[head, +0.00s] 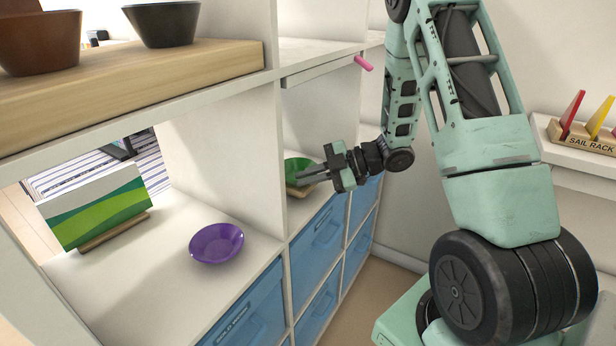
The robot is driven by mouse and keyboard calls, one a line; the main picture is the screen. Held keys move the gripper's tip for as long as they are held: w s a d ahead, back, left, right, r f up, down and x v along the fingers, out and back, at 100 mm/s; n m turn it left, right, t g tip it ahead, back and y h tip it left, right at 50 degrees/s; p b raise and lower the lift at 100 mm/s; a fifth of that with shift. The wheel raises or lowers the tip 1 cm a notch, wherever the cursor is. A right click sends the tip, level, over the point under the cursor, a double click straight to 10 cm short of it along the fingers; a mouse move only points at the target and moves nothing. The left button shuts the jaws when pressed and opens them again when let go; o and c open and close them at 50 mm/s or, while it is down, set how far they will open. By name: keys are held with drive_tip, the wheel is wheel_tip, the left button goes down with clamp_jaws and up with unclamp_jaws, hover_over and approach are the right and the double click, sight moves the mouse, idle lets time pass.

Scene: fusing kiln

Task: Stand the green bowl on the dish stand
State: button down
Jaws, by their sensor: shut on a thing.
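The green bowl (293,167) is in the cubby right of the middle divider, partly hidden by my gripper (304,178). My gripper reaches in from the right, with its fingers shut on the bowl's near side. A small brownish shape (297,191) shows just under the bowl. I cannot tell whether it is the dish stand or whether the bowl rests on it. No other thing in view is clearly the dish stand.
A purple bowl (216,243) and a green-and-white panel in a wooden base (114,232) stand in the left cubby. A white divider (226,142) separates the cubbies. Brown (40,42) and dark (162,23) bowls sit on the upper board. Blue drawers (318,238) lie below.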

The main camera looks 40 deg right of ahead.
drive_tip(key=shift+f, duration=0.15)
drive_tip(key=c, duration=1.5)
unclamp_jaws()
drive_tip(key=p+v, duration=0.3)
drive_tip(key=v, duration=1.8)
drive_tip(key=shift+s, duration=0.2)
drive_tip(key=shift+d, duration=0.15)
